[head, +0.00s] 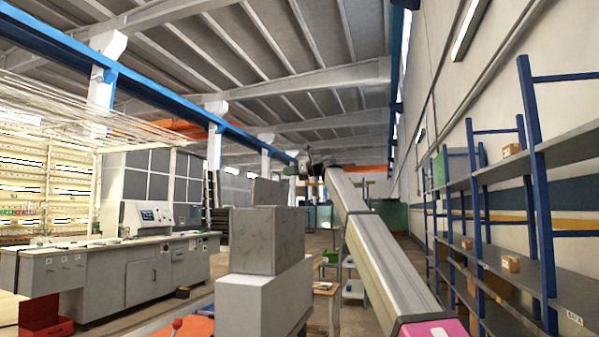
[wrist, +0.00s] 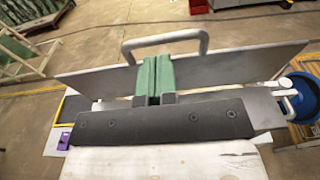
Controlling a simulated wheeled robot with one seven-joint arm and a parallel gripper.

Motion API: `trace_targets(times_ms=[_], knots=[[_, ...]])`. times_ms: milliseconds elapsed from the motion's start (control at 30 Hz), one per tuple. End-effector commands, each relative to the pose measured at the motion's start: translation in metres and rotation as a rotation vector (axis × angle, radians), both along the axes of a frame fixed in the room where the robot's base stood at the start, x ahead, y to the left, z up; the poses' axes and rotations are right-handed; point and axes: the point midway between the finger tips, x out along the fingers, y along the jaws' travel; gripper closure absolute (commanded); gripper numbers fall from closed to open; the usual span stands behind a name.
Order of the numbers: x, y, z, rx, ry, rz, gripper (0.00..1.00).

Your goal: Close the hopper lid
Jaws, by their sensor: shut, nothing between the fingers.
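In the wrist view a wide, flat grey panel (wrist: 225,68) with a bent grey bar handle (wrist: 165,40) on its far side spans the middle; it looks like the hopper lid. My gripper (wrist: 158,72) has its two green fingers together, with nothing between them. The fingers lie in front of the panel and point at the handle; I cannot tell if they touch either. The hopper opening is hidden. In the head view my arm reaches forward and its far end is small; the lid cannot be made out there.
In the head view stacked grey blocks (head: 265,242) stand left of my arm. Blue-framed shelves (head: 535,190) line the right wall, and a long grey counter (head: 100,275) stands left. In the wrist view a blue round bin (wrist: 303,97) is at right.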

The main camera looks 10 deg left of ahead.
Motion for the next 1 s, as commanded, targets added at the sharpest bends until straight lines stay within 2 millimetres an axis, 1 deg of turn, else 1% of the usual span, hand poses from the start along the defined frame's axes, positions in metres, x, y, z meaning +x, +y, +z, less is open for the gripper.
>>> trace_targets(times_ms=[33,100,300,767,867,1000], knots=[[0.001,0.009,0.0,0.0,0.0,0.001,1.0],[0.002,0.017,-0.001,0.001,0.0,0.0,1.0],[0.003,0.03,-0.003,0.0,0.0,0.0,1.0],[0.003,0.032,-0.003,-0.004,0.0,0.0,1.0],[0.003,0.035,-0.002,-0.019,0.001,0.0,1.0],[0.005,0.043,0.001,-0.068,0.005,0.001,1.0]])
